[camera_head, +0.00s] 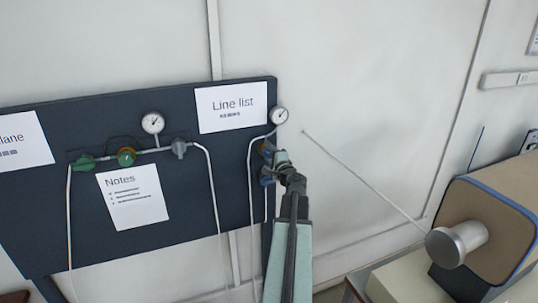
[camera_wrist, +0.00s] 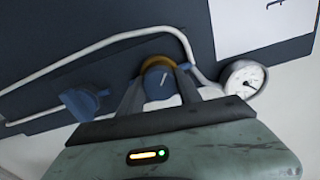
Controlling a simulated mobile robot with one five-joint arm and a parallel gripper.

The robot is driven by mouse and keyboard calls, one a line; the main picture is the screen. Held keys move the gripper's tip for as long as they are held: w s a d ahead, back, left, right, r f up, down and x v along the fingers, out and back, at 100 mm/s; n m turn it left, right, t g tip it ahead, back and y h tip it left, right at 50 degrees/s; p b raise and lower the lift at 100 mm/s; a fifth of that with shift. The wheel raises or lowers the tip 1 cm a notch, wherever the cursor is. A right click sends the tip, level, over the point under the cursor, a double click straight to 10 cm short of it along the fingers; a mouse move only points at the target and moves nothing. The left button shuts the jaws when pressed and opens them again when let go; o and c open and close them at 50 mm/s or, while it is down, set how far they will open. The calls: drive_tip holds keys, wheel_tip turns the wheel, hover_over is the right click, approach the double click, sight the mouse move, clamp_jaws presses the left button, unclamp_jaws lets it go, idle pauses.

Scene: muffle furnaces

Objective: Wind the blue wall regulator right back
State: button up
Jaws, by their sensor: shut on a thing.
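The blue wall regulator (camera_wrist: 160,84) shows in the wrist view as a round blue knob with a white mark on its face and a brass-coloured ring behind it. My gripper (camera_wrist: 161,90) is shut on this knob, one finger on each side. In the head view my gripper (camera_head: 272,157) is at the right edge of the dark board and hides most of the regulator. A white dial gauge (camera_wrist: 243,78) is just right of the knob in the wrist view; this gauge (camera_head: 279,115) is above my gripper in the head view.
A blue valve handle (camera_wrist: 84,102) is left of my gripper in the wrist view. A green regulator (camera_head: 126,157), another gauge (camera_head: 152,123) and pipes are further left on the dark board (camera_head: 55,220). A furnace with a metal cylinder (camera_head: 457,243) stands at the lower right.

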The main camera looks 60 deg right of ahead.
drive_tip(key=n, duration=0.4)
drive_tip(key=shift+n, duration=1.8)
drive_tip(key=o, duration=1.4)
drive_tip(key=shift+w, duration=0.15)
drive_tip(key=shift+c, duration=0.2)
drive_tip(key=v, duration=0.8)
